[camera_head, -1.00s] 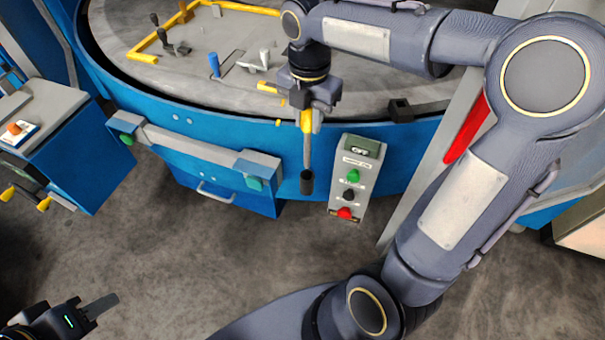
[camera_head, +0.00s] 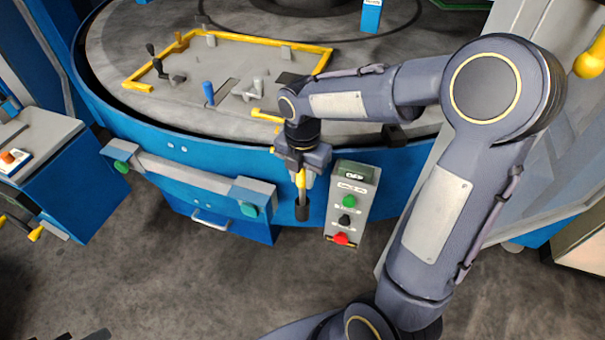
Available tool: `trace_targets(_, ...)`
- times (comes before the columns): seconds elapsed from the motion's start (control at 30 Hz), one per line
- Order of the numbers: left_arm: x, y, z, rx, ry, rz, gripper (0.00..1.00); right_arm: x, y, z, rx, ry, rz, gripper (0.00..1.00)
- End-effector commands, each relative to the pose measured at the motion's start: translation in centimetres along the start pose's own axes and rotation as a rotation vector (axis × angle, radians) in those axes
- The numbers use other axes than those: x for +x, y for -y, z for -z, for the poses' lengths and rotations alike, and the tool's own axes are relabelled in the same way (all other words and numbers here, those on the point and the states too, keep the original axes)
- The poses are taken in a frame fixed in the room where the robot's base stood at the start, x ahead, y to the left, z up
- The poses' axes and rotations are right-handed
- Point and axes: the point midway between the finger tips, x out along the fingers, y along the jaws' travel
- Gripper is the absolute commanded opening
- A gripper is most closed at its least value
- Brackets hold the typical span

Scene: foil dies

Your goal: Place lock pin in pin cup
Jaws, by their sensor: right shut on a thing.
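My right gripper (camera_head: 301,170) points down at the front of the blue round table and is shut on the lock pin. The lock pin (camera_head: 301,181) shows a yellow upper part and hangs roughly upright below the jaws. The dark pin cup (camera_head: 302,213) is on the table's blue front, left of the button box. The pin's lower end meets the cup's mouth in the picture; I cannot tell how deep it is inside. My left gripper (camera_head: 95,336) shows only a dark tip at the bottom left edge, so its jaws cannot be judged.
The grey button box (camera_head: 352,202) with green, black and red buttons stands just right of the cup. A grey bar with green ends (camera_head: 185,163) and a drawer handle (camera_head: 209,220) are to the left. Yellow rails (camera_head: 230,37) and a blue peg (camera_head: 208,93) are on the table top.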

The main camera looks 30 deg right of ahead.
Motion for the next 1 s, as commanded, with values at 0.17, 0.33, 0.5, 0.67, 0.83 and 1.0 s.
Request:
trace_targets(0.17, 0.1, 0.0, -0.1, 0.0, 0.0, 0.0, 0.36, 0.2, 0.0, 0.0, 0.0, 0.0, 0.0, 0.39)
trace_targets(0.33, 0.1, 0.0, -0.1, 0.0, 0.0, 0.0, 0.36, 0.2, 0.0, 0.0, 0.0, 0.0, 0.0, 0.47)
trace_targets(0.5, 0.0, 0.0, 0.0, 0.0, 0.0, 0.0, 0.36, 0.1, 0.0, 0.0, 0.0, 0.0, 0.0, 0.47)
trace_targets(0.67, -0.1, -0.1, 0.1, 0.0, 0.0, 0.0, 0.36, -1.4, -0.1, -0.1, 0.001, 0.003, -0.004, 0.47)
trace_targets(0.83, -0.3, -0.2, 0.2, 0.0, 0.0, 0.0, 0.36, -4.9, -0.1, -0.1, 0.0, 0.003, -0.006, 0.47)
trace_targets(1.0, -0.5, -0.2, 0.3, 0.0, 0.0, 0.0, 0.36, -8.5, -0.1, -0.1, -0.001, 0.003, -0.005, 0.47)
